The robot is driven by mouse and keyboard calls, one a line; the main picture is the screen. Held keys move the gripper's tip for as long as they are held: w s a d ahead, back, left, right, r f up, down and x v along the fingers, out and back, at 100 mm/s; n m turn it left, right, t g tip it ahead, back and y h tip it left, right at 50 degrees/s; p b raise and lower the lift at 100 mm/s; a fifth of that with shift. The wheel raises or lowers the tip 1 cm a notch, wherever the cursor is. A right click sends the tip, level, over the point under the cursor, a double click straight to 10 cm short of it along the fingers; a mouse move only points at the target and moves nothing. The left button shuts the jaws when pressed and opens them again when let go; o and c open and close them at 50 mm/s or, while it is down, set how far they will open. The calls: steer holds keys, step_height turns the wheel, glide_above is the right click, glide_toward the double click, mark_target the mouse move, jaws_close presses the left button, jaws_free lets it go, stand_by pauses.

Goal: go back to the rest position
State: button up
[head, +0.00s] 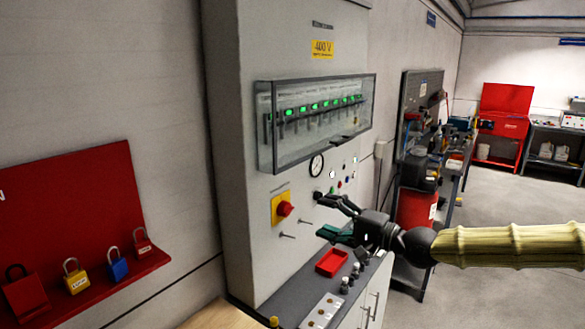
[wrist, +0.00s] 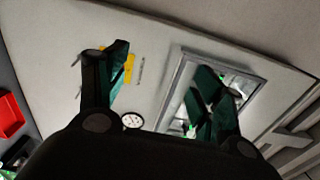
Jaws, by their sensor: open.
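My gripper (head: 333,219) is in front of the grey electrical cabinet (head: 230,150), below the clear-covered row of breakers with green lights (head: 318,108). Its fingers are apart and nothing shows between them. In the wrist view, my gripper (wrist: 165,85) also has its two dark fingers spread, with the cabinet face behind them. My arm, in a yellowish ribbed sleeve, reaches in from the right in the head view. The red rotary switch on its yellow plate (head: 283,208) is left of the gripper. A round gauge (head: 316,165) sits above it.
A red tray (head: 331,262) lies on the ledge below my gripper. A red board (head: 75,220) with several padlocks is at left. A tool bench (head: 450,165) and a red cabinet (head: 502,125) stand behind. Open floor (head: 510,220) shows at right.

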steer(key=s+a+f+g+h+b, duration=0.1)
steer(key=s+a+f, duration=0.2)
steer(key=f, duration=0.5)
steer(key=s+a+f+g+b, duration=0.1)
steer(key=s+a+f, duration=0.1)
steer(key=f, duration=0.6)
steer(key=s+a+f+g+h+b, duration=0.1)
steer(key=s+a+f, duration=0.2)
steer(key=f, duration=0.5)
steer(key=s+f+n+g+h+b, duration=0.1)
steer(key=s+f+g+h+b, duration=0.1)
steer(key=s+f, duration=0.6)
steer(key=s+f+n+g+h+b, duration=0.1)
steer(key=s+f, duration=0.4)
steer(key=f, duration=0.7)
steer(key=s+d+f+n+g+h+b, duration=0.1)
steer(key=s+d+f+g+h+b, duration=0.1)
steer(key=s+d+f, duration=0.4)
steer(key=s+d+f+n+g+h+b, duration=0.1)
steer(key=s+d+f+h, duration=0.2)
steer(key=s+f, duration=0.6)
steer(key=s+d+f+n+g+h+b, duration=0.1)
steer(key=s+d+f+n+h+b, duration=0.1)
steer(key=s+d+f, duration=0.4)
steer(key=s+d+n+h, duration=0.1)
steer(key=s+d+h, duration=0.1)
steer(key=d, duration=0.4)
steer(key=shift+s+d+f+g+h+b, duration=0.3)
steer(key=shift+s+f+b, duration=0.1)
steer(key=shift+s, duration=0.15)
